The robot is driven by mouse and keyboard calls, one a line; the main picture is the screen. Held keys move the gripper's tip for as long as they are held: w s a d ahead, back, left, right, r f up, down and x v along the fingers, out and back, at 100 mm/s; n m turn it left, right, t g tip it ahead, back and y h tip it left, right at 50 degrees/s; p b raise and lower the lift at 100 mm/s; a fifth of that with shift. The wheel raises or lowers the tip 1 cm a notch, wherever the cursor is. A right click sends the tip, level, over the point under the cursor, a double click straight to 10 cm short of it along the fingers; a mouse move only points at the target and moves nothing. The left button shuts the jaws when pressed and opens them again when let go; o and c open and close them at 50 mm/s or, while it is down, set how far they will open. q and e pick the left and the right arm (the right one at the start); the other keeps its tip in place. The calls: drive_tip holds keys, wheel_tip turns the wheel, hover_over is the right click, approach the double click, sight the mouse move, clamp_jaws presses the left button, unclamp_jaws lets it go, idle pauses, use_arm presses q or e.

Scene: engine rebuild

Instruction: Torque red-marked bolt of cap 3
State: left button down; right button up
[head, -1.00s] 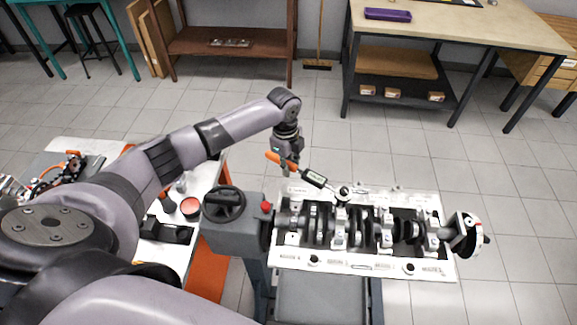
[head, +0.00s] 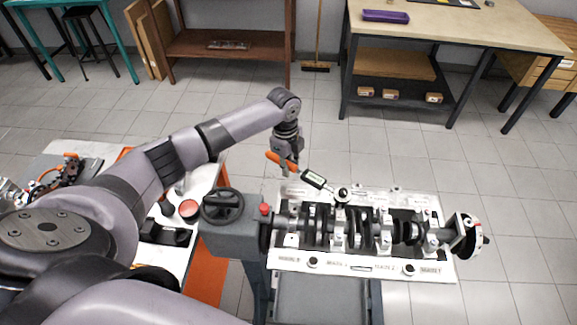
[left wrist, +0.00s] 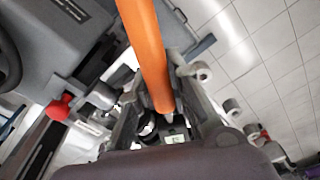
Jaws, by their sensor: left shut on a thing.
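My left gripper (head: 289,160) is shut on the orange handle of a torque wrench (head: 314,180). The wrench reaches right and down, with its dark display section towards the engine block (head: 312,263). Its round head (head: 342,194) is at the block's far edge, above the second bearing cap from the left (head: 339,228). I cannot tell whether it is seated on a bolt. No red mark on a bolt can be made out. In the left wrist view the orange handle (left wrist: 149,50) runs between the fingers. My right gripper is out of view.
The block with its crankshaft is on a grey stand with a black handwheel (head: 222,206) and a red knob (head: 265,210). A white-topped cart (head: 205,180) with tools is at left. A workbench (head: 450,32) stands behind; tiled floor beyond the block is clear.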

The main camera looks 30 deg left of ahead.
use_arm(q)
drive_tip(key=shift+w+d+m+b, duration=0.15)
drive_tip(key=shift+w+m+b, duration=0.35)
drive_tip(key=shift+w, duration=0.35)
idle(1.3)
drive_tip(key=shift+s+r+p, duration=0.1)
drive_tip(key=shift+s+p, duration=0.05)
drive_tip(key=shift+p, duration=0.35)
idle(1.4)
drive_tip(key=shift+s+a+n+p, duration=0.2)
drive_tip(key=shift+s+n+p, duration=0.9)
drive_tip(key=shift+p, duration=0.95)
drive_tip(key=shift+s+r+p, duration=0.2)
drive_tip(key=shift+r+p, duration=0.1)
drive_tip(key=shift+p, duration=0.2)
idle(1.4)
